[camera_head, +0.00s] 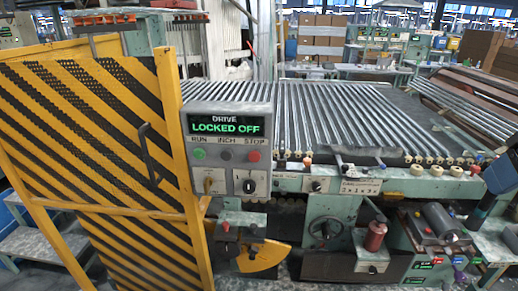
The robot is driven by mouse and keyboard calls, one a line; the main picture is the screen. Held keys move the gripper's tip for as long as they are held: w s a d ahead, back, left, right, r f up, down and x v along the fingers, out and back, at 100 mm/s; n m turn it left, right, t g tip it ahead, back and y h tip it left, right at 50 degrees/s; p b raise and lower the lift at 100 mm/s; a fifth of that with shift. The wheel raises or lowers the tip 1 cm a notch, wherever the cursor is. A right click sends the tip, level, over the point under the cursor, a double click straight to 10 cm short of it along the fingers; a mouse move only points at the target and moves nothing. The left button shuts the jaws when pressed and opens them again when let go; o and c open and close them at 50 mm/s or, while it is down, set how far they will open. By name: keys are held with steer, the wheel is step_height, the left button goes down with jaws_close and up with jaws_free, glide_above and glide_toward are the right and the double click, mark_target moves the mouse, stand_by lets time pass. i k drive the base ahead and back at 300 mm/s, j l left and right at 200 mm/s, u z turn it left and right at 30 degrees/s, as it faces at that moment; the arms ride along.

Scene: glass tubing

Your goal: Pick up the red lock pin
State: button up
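I cannot tell for certain which red part is the lock pin. A small red knob (226,227) sits on a dark block beside a yellow quarter-round plate (265,257), below the control box. A larger red cylinder (375,236) stands upright on a green bracket at the lower right of the machine. Small red, green and blue pieces (438,261) lie along the front of the bench at the far right, too small to make out. My gripper is not in view.
A yellow-and-black striped guard (95,140) with a dark handle stands open at the left. The control box (228,150) reads "DRIVE LOCKED OFF". Glass tubes (330,115) lie on the bed behind. A handwheel (325,229) is at the lower middle.

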mark_target(225, 225)
steer(key=i+u, duration=0.15)
steer(key=i, duration=0.85)
